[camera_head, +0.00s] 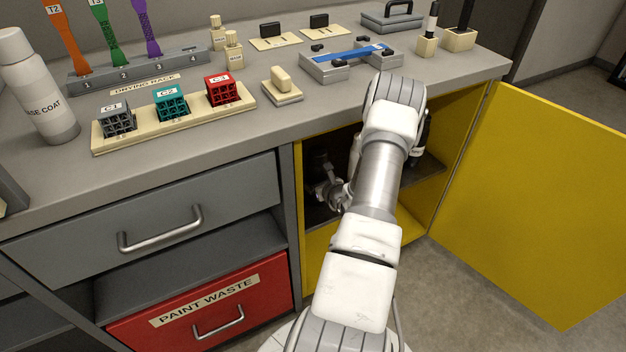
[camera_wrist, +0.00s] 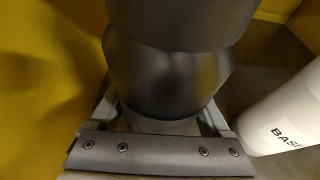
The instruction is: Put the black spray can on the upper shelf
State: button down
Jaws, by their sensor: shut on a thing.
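The black spray can (camera_wrist: 180,75) is close up in the wrist view, dark and smooth, between my two fingers. My gripper (camera_wrist: 163,112) is shut on it. In the camera_head view my gripper (camera_head: 326,186) is inside the open yellow cabinet, left of my forearm. The held can is hard to make out there in the shadow. The dark shelf (camera_head: 428,178) spans the cabinet, partly hidden by my arm. I cannot tell whether the can touches it.
A white base coat can (camera_wrist: 285,110) stands just right of the held can. Another dark can (camera_head: 421,134) shows right of my arm. The yellow door (camera_head: 545,190) is open to the right. A crowded counter (camera_head: 265,135) lies above the cabinet.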

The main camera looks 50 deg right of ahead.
jog(key=shift+f, duration=0.15)
grip_release()
jog(key=shift+s+r, duration=0.25)
jog(key=shift+r, duration=0.1)
jog(key=p+v, duration=0.3)
jog(key=v, duration=0.8)
jog(key=shift+s+p, duration=0.25)
jog(key=shift+p, duration=0.05)
jog(key=shift+s+a, duration=0.1)
